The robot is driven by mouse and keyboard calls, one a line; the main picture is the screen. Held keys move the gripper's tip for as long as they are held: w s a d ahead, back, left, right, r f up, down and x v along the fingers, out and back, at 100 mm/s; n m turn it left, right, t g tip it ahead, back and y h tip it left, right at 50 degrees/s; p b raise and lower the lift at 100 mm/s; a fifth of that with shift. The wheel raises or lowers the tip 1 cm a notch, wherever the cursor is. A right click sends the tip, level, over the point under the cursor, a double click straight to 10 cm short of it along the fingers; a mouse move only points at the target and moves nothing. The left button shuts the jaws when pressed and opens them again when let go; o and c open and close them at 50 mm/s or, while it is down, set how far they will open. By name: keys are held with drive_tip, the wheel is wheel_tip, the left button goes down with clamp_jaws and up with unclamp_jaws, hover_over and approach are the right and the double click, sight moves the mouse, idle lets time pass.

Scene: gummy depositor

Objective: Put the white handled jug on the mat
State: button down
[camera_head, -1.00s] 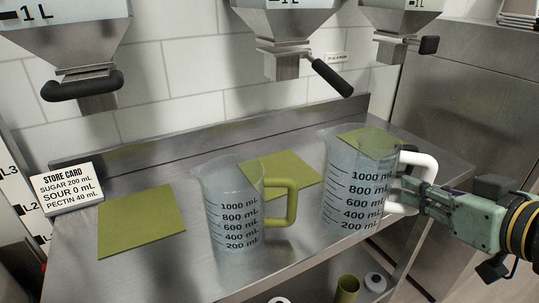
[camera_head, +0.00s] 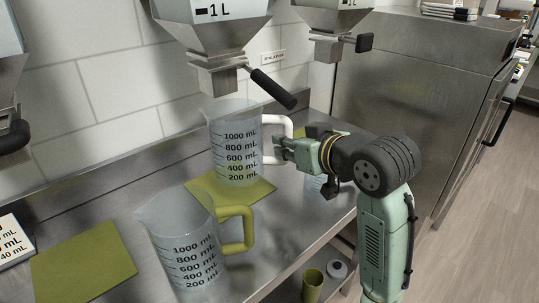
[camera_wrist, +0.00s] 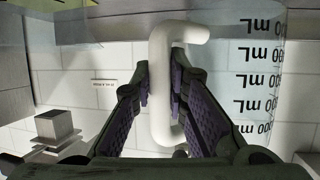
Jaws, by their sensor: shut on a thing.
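The clear jug with the white handle (camera_head: 238,155) stands upright at or just above the middle green mat (camera_head: 252,192); I cannot tell whether its base touches. My gripper (camera_head: 279,148) comes from the right and is shut on the white handle. In the wrist view the white handle (camera_wrist: 162,85) lies between the fingers (camera_wrist: 160,95), and the jug's side with its markings (camera_wrist: 255,80) shows at the right. The jug hides part of the mat.
A clear jug with an olive handle (camera_head: 180,250) stands in front on the steel counter. Other green mats lie at the left (camera_head: 85,265) and right (camera_head: 318,130). A hopper with a black lever (camera_head: 272,88) hangs close above the held jug. A clear item (camera_head: 314,185) is partly hidden behind my arm.

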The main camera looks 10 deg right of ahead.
drive_tip(key=w+a+f, duration=0.1)
drive_tip(key=f, duration=0.1)
drive_tip(key=w+a+f+p, duration=0.1)
drive_tip(key=f, duration=0.1)
drive_tip(key=w+f+p, duration=0.1)
drive_tip(key=w+f, duration=0.1)
drive_tip(key=shift+a, duration=0.4)
drive_tip(key=shift+w+a+f+p, duration=0.1)
drive_tip(key=shift+w+f+p, duration=0.05)
drive_tip(key=shift+f+p, duration=0.25)
drive_tip(key=shift+f, duration=0.1)
drive_tip(key=shift+f+b, duration=0.25)
drive_tip(key=shift+b, duration=0.05)
drive_tip(key=c, duration=1.6)
unclamp_jaws()
drive_tip(key=shift+r, duration=0.1)
